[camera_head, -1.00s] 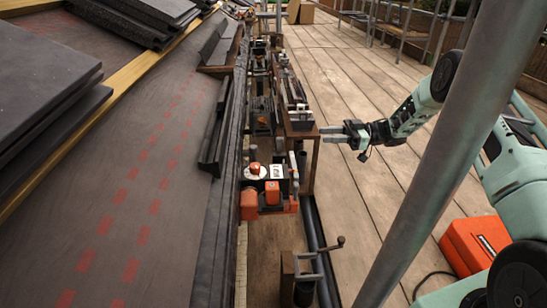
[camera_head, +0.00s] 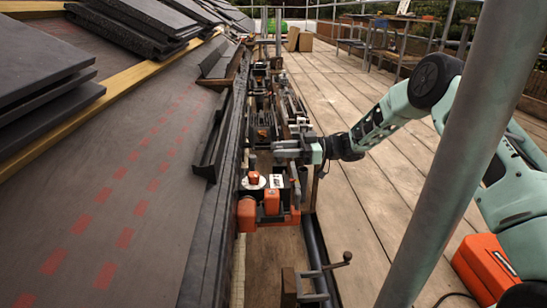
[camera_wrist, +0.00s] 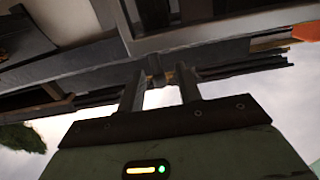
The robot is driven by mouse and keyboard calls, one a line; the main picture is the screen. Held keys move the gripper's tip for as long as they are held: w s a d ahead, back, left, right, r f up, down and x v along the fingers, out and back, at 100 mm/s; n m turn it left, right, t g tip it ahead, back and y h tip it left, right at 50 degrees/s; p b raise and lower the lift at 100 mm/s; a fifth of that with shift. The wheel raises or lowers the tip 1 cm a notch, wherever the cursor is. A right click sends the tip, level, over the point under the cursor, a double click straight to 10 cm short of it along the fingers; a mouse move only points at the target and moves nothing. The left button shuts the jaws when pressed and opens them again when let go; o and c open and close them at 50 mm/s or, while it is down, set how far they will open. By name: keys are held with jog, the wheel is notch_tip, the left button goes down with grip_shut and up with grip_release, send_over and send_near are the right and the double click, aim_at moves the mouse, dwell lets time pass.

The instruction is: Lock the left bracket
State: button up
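My gripper (camera_head: 280,152) reaches in from the right, over the row of parts along the eave, just beyond an orange unit (camera_head: 247,213). In the wrist view its two fingers (camera_wrist: 160,84) stand apart, with a small dark post-like part (camera_wrist: 155,66) showing between and beyond their tips. I cannot tell whether they touch it. A metal bracket with a crank handle (camera_head: 318,272) stands nearer, at the bottom. Which part is the left bracket, and its lock state, I cannot tell; my gripper hides some parts.
A sloped roof with red dashes (camera_head: 120,200) and stacked dark tiles (camera_head: 45,85) lies left. A thick grey scaffold pole (camera_head: 450,155) stands before my arm. A red-orange case (camera_head: 487,265) sits on the plank deck (camera_head: 350,215), which is mostly clear.

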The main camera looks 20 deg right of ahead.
jog(key=shift+w+a+b, duration=0.15)
jog(key=shift+a+b, duration=0.1)
jog(key=shift+a, duration=0.45)
jog(key=shift+w+a+b, duration=0.1)
jog(key=shift+a+b, duration=0.1)
jog(key=shift+a, duration=0.45)
grip_shut()
